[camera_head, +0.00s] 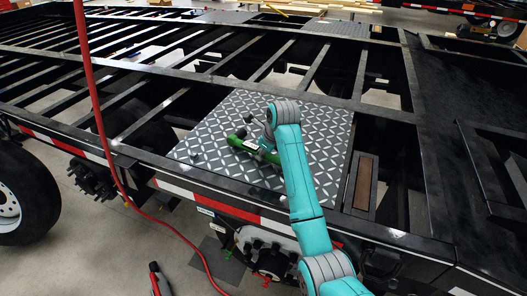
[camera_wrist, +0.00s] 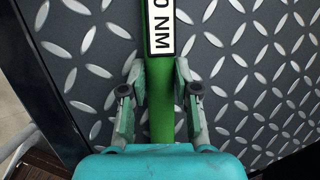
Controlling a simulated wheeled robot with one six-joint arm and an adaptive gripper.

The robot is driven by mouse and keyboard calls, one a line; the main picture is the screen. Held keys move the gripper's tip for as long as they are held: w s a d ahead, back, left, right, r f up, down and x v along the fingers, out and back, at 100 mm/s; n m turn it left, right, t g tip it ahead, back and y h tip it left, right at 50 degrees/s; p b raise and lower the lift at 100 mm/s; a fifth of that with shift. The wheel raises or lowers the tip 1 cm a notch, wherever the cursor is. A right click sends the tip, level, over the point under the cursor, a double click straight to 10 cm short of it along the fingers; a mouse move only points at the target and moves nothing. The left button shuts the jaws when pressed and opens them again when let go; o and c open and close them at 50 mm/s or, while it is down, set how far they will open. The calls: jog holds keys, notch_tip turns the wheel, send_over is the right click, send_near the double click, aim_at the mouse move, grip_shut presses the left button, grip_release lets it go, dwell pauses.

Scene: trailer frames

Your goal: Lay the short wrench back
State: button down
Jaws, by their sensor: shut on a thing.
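The short wrench (camera_head: 237,143) is green with dark parts and shows at my gripper over the diamond-pattern plate. In the wrist view its green handle (camera_wrist: 161,100) runs upright between my fingers and bears a white label ending in "NM". My gripper (camera_wrist: 159,78) is shut on the handle, with a finger on each side. In the head view my gripper (camera_head: 264,143) is partly hidden by my teal arm. Both ends of the wrench lie outside the wrist view. I cannot tell whether the wrench touches the plate (camera_head: 325,130).
The black trailer frame (camera_head: 310,67) has open gaps between its beams around the plate. A red hose (camera_head: 96,105) hangs at the left. A red and black tool (camera_head: 156,280) shows at the bottom. A wheel (camera_head: 30,195) stands at the left. Much of the plate is clear.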

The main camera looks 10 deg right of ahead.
jog(key=shift+f, duration=0.25)
jog(key=c, duration=0.8)
grip_release()
jog(key=shift+o, duration=0.2)
jog(key=v, duration=1.2)
